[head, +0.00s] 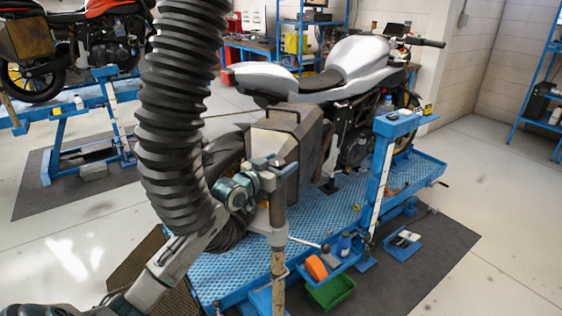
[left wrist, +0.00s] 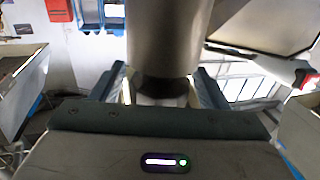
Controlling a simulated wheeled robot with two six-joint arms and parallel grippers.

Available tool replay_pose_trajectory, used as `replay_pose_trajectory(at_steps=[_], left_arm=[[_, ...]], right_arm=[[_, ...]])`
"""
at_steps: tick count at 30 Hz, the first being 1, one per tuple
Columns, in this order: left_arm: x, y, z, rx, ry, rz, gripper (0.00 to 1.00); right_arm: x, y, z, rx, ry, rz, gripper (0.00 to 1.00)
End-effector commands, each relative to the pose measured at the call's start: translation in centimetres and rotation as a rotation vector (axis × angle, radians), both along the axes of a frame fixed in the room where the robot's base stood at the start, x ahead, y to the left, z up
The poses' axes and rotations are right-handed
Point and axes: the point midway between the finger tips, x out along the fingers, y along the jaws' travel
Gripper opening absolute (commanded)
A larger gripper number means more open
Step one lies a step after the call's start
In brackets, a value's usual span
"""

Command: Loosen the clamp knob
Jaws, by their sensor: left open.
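My left gripper (head: 277,168) is at the top of an upright post (head: 278,235) beside the motorcycle lift. In the left wrist view its two fingers (left wrist: 163,88) are apart, one on each side of a grey metal cylinder (left wrist: 170,35) with a dark lower end (left wrist: 164,88). The dark part lies between the fingers; I cannot tell if they touch it. I cannot make out the clamp knob clearly; my gripper covers much of the post top in the head view. My right gripper is not in view.
A thick black ribbed hose (head: 180,100) hangs close to my left arm. A silver motorcycle (head: 355,62) stands on the blue lift (head: 315,210). An orange item (head: 316,267) and a green bin (head: 330,292) are low beside the post. Open floor lies at the right.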

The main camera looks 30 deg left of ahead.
Motion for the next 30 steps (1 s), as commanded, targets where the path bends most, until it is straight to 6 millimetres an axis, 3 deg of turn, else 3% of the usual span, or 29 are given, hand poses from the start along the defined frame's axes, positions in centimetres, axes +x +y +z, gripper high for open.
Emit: replay_pose_trajectory(at_steps=[12, 19, 30], left_arm=[[0.8, -0.2, 0.0, 0.001, 0.001, -0.001, 0.68], [0.8, -0.1, 0.0, 0.001, 0.001, -0.001, 0.24], [0.8, -0.1, 0.3, 0.002, 0.002, 0.029, 0.24]], right_arm=[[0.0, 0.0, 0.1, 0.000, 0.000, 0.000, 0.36], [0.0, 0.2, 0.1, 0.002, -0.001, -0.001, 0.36], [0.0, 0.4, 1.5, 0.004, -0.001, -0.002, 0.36]])
